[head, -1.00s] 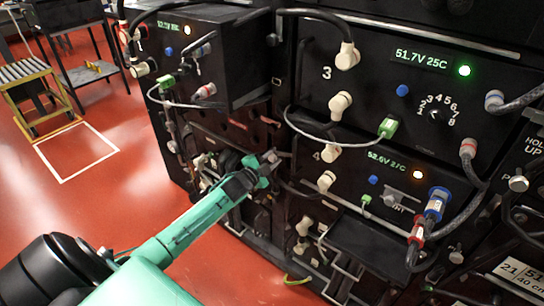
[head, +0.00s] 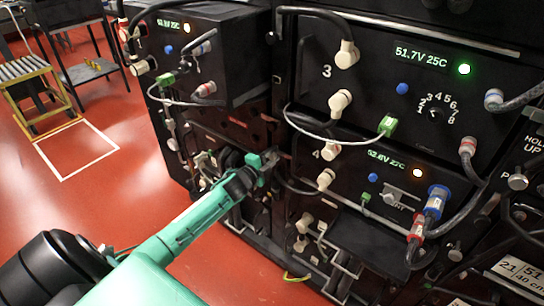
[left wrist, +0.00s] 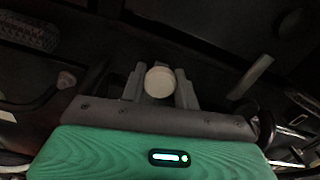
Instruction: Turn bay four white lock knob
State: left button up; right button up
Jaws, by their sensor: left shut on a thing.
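Bay four is the black unit marked 4 (head: 316,155), with a green 52.6V display and an orange light. My left gripper (head: 272,160) is at the left edge of bay four. In the left wrist view a round white knob (left wrist: 159,82) sits between the two grey fingers, and the gripper is shut on it. I take it as the bay four white lock knob. In the head view the knob is hidden at the fingertips. My right gripper is not in view.
Cream plugs (head: 326,179) and a green plug (head: 388,126) with a looping white cable are right of my gripper. Bay three (head: 385,75) is above. Red and blue connectors (head: 436,202) stick out at the right.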

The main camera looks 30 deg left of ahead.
pick_arm(q)
jog(key=o, duration=1)
jog(key=shift+c, duration=0.2)
jog(key=s+a, duration=0.1)
jog(key=s, duration=1.2)
jog(key=shift+s, duration=0.4)
jog(key=shift+f, duration=0.1)
